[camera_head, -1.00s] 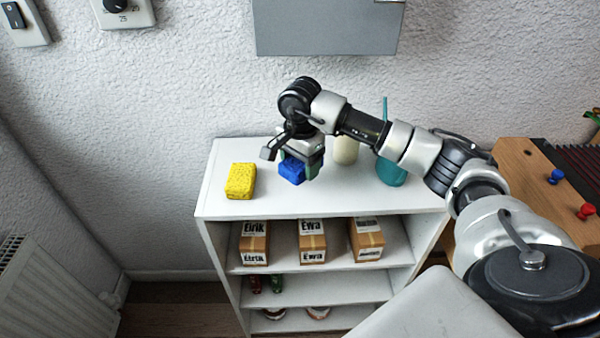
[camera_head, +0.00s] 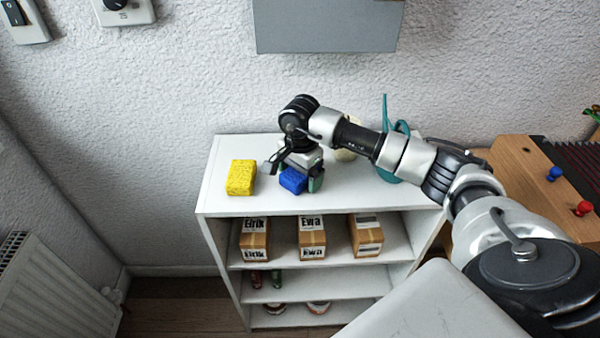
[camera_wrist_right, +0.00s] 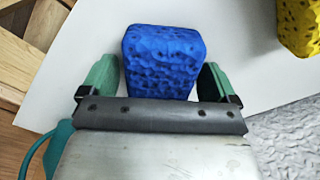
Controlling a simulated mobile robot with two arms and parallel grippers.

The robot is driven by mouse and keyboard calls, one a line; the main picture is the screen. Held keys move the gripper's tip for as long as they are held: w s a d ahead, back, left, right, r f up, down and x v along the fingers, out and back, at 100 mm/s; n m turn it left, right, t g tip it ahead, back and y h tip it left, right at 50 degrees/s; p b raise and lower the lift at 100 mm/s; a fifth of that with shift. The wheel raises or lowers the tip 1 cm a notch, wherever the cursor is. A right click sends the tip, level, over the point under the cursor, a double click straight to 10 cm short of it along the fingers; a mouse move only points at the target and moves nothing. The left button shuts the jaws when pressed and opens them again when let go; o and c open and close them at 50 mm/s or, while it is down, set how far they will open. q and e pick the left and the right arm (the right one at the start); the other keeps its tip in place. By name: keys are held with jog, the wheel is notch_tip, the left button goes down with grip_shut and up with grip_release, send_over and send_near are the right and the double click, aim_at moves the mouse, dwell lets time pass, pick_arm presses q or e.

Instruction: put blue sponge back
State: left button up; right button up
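The blue sponge (camera_head: 293,180) is between the fingers of my right gripper (camera_head: 300,181), over the front part of the white shelf unit's top (camera_head: 340,198). I cannot tell whether the sponge touches the top. A yellow sponge (camera_head: 241,177) lies to the left on the same top, apart from the gripper; it also shows in the wrist view (camera_wrist_right: 300,25). My left gripper is not in view.
A teal watering can (camera_head: 390,172) and a cream object (camera_head: 345,154) stand behind my right arm on the top. Labelled boxes (camera_head: 312,239) and small items are on the shelves below. A grey box (camera_head: 326,28) hangs above. The top is bare between the sponges.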

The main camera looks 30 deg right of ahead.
jog(key=shift+r+p, duration=0.3)
jog(key=shift+r+b, duration=0.3)
jog(key=shift+r, duration=0.05)
notch_tip(320, 180, up, 11)
jog(key=b, duration=0.1)
jog(key=shift+b, duration=0.4)
